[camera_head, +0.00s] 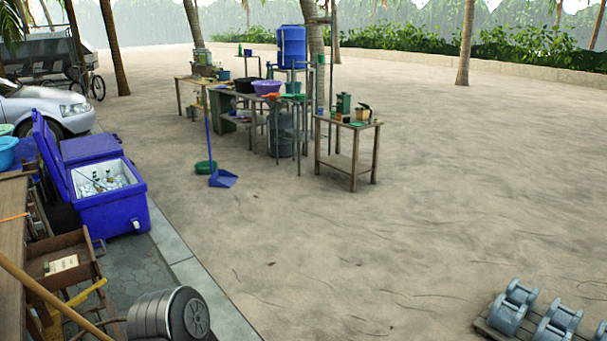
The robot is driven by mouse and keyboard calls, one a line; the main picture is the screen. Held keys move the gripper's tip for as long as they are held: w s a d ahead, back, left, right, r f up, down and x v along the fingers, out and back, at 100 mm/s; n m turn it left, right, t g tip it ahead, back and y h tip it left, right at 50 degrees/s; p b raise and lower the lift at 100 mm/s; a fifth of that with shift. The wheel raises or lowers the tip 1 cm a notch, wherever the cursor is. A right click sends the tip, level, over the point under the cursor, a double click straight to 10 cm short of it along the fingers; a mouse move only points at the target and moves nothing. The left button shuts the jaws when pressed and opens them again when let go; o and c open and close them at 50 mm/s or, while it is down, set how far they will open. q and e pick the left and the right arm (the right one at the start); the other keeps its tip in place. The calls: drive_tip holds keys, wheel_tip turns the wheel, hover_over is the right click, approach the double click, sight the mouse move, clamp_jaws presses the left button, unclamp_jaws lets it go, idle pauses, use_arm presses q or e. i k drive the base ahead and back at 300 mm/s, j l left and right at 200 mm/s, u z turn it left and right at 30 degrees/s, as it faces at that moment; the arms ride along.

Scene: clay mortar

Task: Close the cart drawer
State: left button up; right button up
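The cart (12,235) is a brown wooden piece at the left edge, cut off by the frame. Its wooden drawer (78,244) stands pulled out to the right of the cart body. A pale card or packet (61,266) with dark print lies in the drawer. Neither of my grippers shows in the head view, so I cannot see where they are relative to the drawer.
An open blue cooler (125,212) with ice and bottles stands just behind the drawer. A grey drum-like object (150,315) lies in front. A long wooden pole (48,297) crosses the lower left. Open sand (330,240) lies to the right.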

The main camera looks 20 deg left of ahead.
sight(78, 242)
drive_tip(key=i+l+u, duration=0.1)
drive_tip(key=i+u, duration=0.15)
drive_tip(key=u, duration=0.2)
drive_tip(key=i+l+u, duration=0.2)
drive_tip(key=u, duration=0.25)
drive_tip(key=i+l+u, duration=0.2)
drive_tip(key=u, duration=0.25)
drive_tip(key=i+l+u, duration=0.15)
drive_tip(key=l+u, duration=0.6)
drive_tip(key=u, duration=0.2)
drive_tip(key=i+l, duration=0.05)
